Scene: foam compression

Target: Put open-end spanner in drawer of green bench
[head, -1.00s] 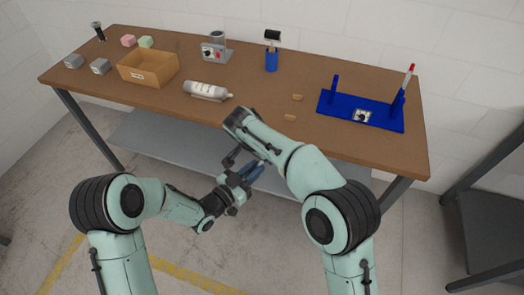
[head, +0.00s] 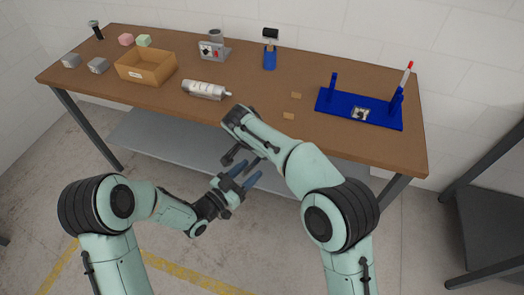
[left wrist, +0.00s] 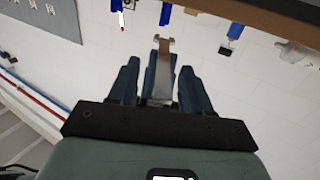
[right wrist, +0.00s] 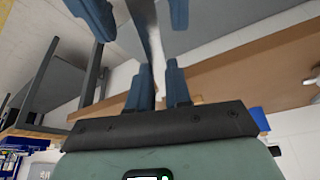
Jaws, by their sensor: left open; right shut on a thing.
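The open-end spanner (left wrist: 162,62) shows in the left wrist view, its forked end pointing up the picture. My left gripper (head: 246,170) is open. Its fingers (left wrist: 158,80) stand on both sides of the spanner, with gaps visible. My right gripper (right wrist: 161,72) is shut on the spanner, whose grey shaft (right wrist: 146,28) runs up from between its fingers in the right wrist view. The left fingers show at the top of that view. In the head view my right forearm hides much of the right gripper, and I cannot make out the spanner. No green bench or drawer is recognisable.
A dark table (head: 490,215) stands at the right. Both grippers are in front of the brown table's edge.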

